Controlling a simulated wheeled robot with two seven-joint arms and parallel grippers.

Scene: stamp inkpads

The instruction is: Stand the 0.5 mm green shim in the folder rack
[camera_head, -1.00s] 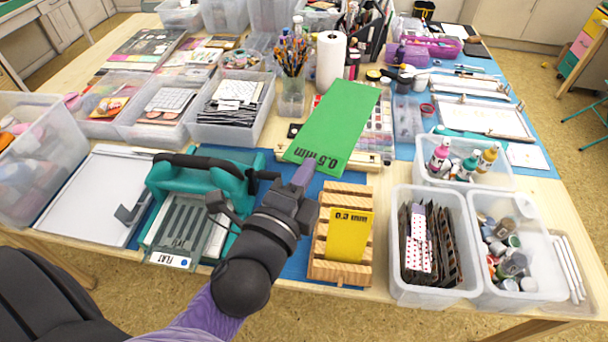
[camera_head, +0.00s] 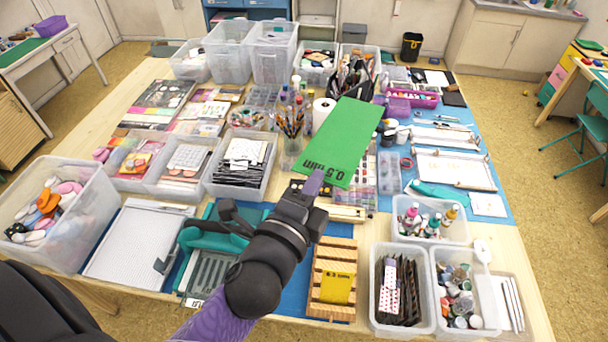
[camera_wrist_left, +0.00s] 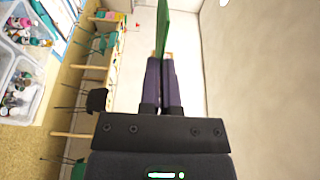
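The 0.5 mm green shim (camera_head: 345,140) is a flat green sheet with dark lettering near its lower edge. My left gripper (camera_head: 313,184) is shut on that lower edge and holds the sheet tilted up in the air. In the left wrist view the shim (camera_wrist_left: 163,28) appears nearly edge-on between the fingertips (camera_wrist_left: 161,62). The folder rack (camera_head: 331,309) is a slatted wooden block near the table's front edge, below and to the right of the gripper. A yellow shim (camera_head: 337,288) stands in it, leaning. My right gripper is not in view.
A teal machine (camera_head: 215,245) lies left of the rack. A clear bin of dark folders (camera_head: 378,325) is close on its right, with a bin of small jars (camera_head: 438,290) beyond. A paper roll (camera_head: 322,108) and a brush cup (camera_head: 290,150) stand behind.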

